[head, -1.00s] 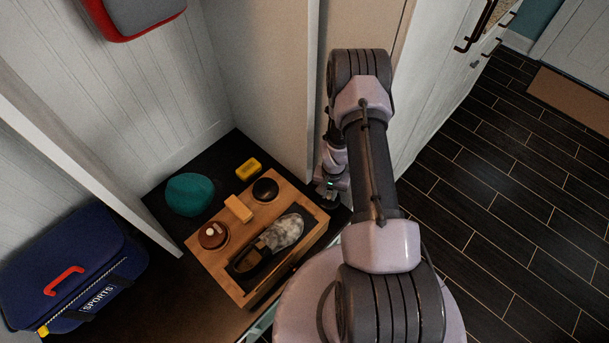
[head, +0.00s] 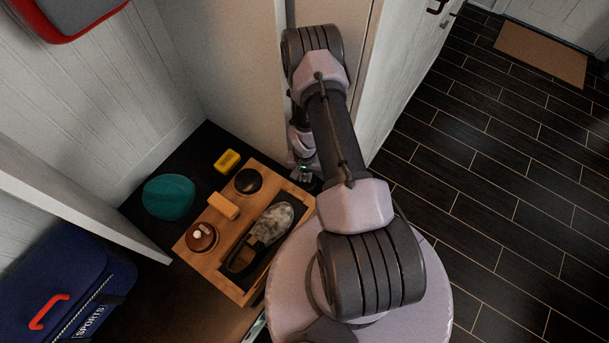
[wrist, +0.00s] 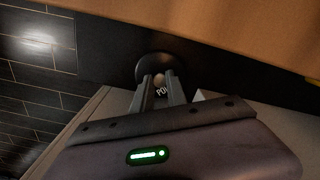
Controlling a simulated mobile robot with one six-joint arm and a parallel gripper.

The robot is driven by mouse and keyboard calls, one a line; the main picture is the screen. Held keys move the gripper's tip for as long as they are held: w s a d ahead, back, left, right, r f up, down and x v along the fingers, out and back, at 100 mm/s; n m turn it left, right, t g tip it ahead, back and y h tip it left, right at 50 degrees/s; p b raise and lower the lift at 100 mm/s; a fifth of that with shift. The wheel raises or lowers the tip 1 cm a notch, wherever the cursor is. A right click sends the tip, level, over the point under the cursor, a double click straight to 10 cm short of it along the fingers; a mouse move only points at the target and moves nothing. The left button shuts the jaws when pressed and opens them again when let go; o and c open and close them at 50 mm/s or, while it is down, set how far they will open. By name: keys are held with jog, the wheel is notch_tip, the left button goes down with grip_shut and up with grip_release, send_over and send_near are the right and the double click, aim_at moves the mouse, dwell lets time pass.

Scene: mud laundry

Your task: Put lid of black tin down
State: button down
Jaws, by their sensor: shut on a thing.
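In the head view my gripper (head: 304,174) is just past the right far corner of the wooden tray (head: 243,291), close to the pale panel. The lid cannot be made out there. A round black tin (head: 248,181) sits at the far end of the tray. Whether the lid touches anything below is unclear.
The tray also holds a dark shoe (head: 268,235), a tan block (head: 223,206) and a brown tin (head: 202,238). A yellow block (head: 227,160) and teal item (head: 169,197) lie on the dark bench. A pale panel (head: 245,75) rises behind.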

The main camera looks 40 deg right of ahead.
aim_at(305, 178)
jog(key=c, duration=1.3)
grip_release()
notch_tip(305, 178, up, 13)
jog(key=p, duration=0.5)
jog(key=shift+f, duration=0.1)
